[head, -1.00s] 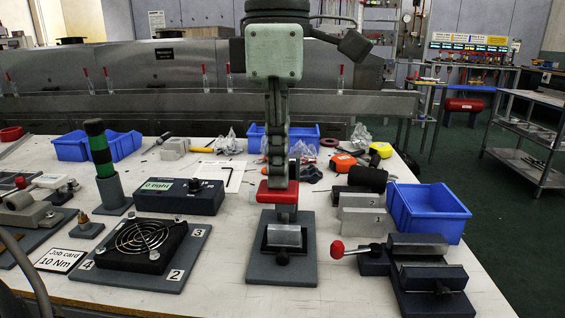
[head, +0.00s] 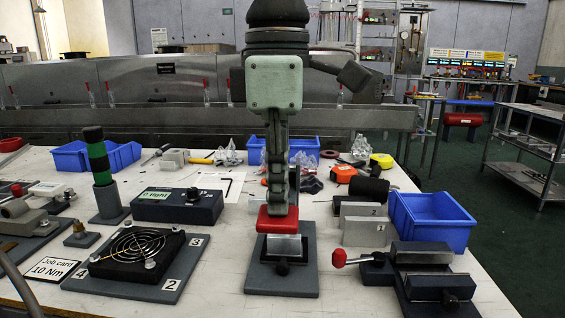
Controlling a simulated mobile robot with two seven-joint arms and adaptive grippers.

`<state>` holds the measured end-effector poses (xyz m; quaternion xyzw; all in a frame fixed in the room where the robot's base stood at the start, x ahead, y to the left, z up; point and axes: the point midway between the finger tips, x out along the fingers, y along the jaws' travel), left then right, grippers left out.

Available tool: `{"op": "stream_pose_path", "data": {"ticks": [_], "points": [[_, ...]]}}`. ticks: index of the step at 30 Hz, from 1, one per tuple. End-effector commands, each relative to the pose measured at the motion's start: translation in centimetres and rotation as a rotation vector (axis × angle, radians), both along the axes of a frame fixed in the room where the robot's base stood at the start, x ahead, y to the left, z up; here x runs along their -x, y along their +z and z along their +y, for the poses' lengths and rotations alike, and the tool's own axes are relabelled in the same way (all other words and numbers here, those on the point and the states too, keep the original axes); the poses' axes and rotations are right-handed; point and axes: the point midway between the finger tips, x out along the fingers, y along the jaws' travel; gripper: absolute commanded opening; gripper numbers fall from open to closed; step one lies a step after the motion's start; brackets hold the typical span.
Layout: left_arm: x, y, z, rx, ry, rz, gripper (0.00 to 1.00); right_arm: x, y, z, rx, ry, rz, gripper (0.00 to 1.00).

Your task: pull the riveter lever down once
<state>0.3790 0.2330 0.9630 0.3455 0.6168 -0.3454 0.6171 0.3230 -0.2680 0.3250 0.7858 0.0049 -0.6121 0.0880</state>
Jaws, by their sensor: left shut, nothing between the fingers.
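The riveter stands at the front middle of the table in the head view, on a dark grey base plate (head: 281,286) with a pale metal block in front. Its red lever grip (head: 277,224) sits low, just above the metal block. My left gripper (head: 279,211) points straight down in front of the riveter. Its fingers are shut with nothing between them. Their tips meet the top of the red grip and seem to press on it; exact contact is hard to see. The gripper hides most of the riveter behind it. My right gripper is not in view.
Left of the riveter are a black fan on a plate (head: 137,257) and a dark box (head: 177,206). To the right are a clamp with a red knob (head: 338,257), grey blocks (head: 366,232) and a blue bin (head: 432,220). Narrow free table strips lie between them.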

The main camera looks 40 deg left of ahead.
Motion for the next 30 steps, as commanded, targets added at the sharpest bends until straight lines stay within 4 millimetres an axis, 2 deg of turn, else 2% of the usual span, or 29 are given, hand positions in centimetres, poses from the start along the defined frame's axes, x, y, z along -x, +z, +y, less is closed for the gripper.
{"op": "stream_pose_path", "data": {"ticks": [1, 22, 30], "points": [[0.0, -0.6, 0.0, -0.001, 0.0, 0.002, 0.0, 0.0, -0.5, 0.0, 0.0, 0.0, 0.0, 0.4], [-0.2, -4.1, 0.1, -0.001, 0.001, 0.001, 0.0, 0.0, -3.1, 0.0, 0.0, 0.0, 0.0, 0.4], [-0.2, -3.6, 0.1, -0.001, 0.001, 0.0, 0.0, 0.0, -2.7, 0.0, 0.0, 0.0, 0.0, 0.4]]}}
